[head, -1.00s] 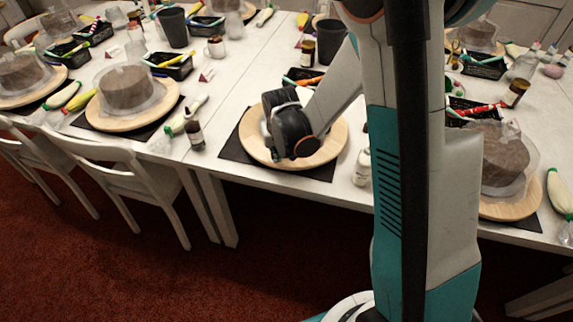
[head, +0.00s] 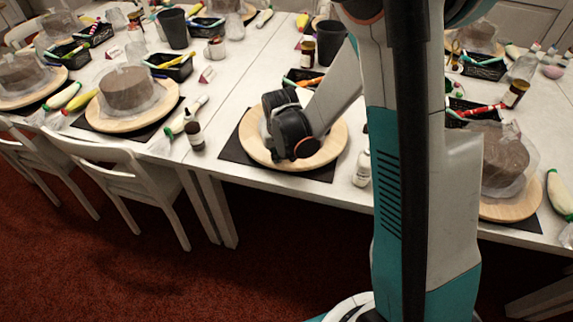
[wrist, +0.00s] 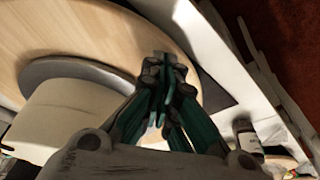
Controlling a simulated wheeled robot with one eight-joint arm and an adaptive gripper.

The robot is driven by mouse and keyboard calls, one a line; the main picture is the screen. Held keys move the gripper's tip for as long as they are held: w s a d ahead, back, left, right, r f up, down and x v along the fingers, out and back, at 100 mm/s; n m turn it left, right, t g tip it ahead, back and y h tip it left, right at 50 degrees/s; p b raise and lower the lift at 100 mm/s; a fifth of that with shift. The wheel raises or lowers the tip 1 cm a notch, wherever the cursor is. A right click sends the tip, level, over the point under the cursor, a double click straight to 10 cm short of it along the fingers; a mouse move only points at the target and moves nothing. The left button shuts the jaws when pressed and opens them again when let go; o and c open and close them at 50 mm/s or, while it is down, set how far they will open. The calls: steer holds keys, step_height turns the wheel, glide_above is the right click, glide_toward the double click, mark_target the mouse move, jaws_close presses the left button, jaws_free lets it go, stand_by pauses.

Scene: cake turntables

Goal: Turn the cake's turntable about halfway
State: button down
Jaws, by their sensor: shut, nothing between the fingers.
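The round wooden turntable (head: 333,140) lies on a dark mat (head: 231,150) near the table's front edge. My wrist covers much of it in the head view, hiding the cake there. In the wrist view the wooden board (wrist: 110,30) fills the upper left. A pale block, seemingly the cake (wrist: 62,118), stands on a grey disc (wrist: 75,68) on the board. My gripper (wrist: 167,75) is shut and empty, with its fingers together in front of the board's rim, beside the cake. I cannot tell whether the fingertips touch the rim.
A dark bottle (head: 194,136) stands left of the mat and a white bottle (head: 361,168) right of it. A black basket (head: 300,78) lies behind. Other turntables with wrapped cakes (head: 126,89) stand to both sides. White chairs (head: 130,180) stand at the front left.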

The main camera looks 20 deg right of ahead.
mark_target(316, 158)
steer(key=shift+f, duration=0.2)
steer(key=shift+f+b, duration=0.35)
steer(key=shift+b, duration=0.1)
steer(key=shift+r, duration=0.15)
steer(key=shift+s+d+b, duration=0.1)
steer(key=shift+s+d, duration=0.4)
steer(key=shift+d, duration=0.45)
steer(key=shift+s+d+b, duration=0.1)
steer(key=shift+s+d, duration=0.45)
steer(key=shift+d, duration=0.35)
steer(key=shift+s+d+b, duration=0.1)
steer(key=shift+s+d, duration=0.4)
steer(key=shift+d, duration=0.45)
steer(key=d, duration=0.6)
steer(key=shift+s+d+b, duration=0.15)
steer(key=shift+s+b, duration=0.2)
steer(key=shift+s, duration=0.05)
